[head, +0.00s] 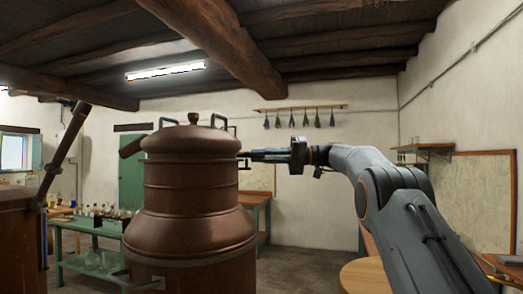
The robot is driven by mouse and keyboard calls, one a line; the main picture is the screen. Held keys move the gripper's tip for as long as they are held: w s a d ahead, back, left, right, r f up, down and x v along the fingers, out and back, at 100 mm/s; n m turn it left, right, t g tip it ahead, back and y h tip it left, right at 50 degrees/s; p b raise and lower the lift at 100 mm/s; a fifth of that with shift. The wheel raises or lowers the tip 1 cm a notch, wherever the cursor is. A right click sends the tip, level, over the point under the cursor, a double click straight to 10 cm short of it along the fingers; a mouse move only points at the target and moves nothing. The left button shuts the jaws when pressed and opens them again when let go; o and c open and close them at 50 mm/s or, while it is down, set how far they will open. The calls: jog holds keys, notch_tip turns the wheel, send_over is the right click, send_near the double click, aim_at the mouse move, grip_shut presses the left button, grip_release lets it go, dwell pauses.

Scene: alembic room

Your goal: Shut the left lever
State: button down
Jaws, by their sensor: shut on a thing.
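My gripper (249,156) reaches in from the right, beside the right edge of a large copper still (195,195). Its jaws are shut on a small part at that edge. The part is too small and too much covered for me to tell whether it is the left lever. No lever shows clearly enough for me to tell whether it is open or shut. The still has a domed lid with a knob (194,118) and dark handles on both sides.
Another copper vessel (20,225) with a slanted dark pipe (66,145) stands at the far left. A green table (75,262) with glassware stands behind. A round wooden table (365,275) is at the lower right. Floor (300,262) shows free between the still and the round table.

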jog(key=shift+w+n+g+p, duration=0.15)
jog(key=shift+n+g+p, duration=0.3)
jog(key=shift+p, duration=0.3)
jog(key=c, duration=1.8)
grip_release()
jog(key=shift+a, duration=0.1)
jog(key=shift+o, duration=0.2)
jog(key=shift+s+f+m+t+b, duration=0.1)
jog(key=shift+s+m+t+b, duration=0.2)
jog(key=shift+m+t+b, duration=1.2)
jog(key=shift+n+g+b, duration=0.25)
jog(key=shift+n+b, duration=0.4)
jog(key=shift+b, duration=0.35)
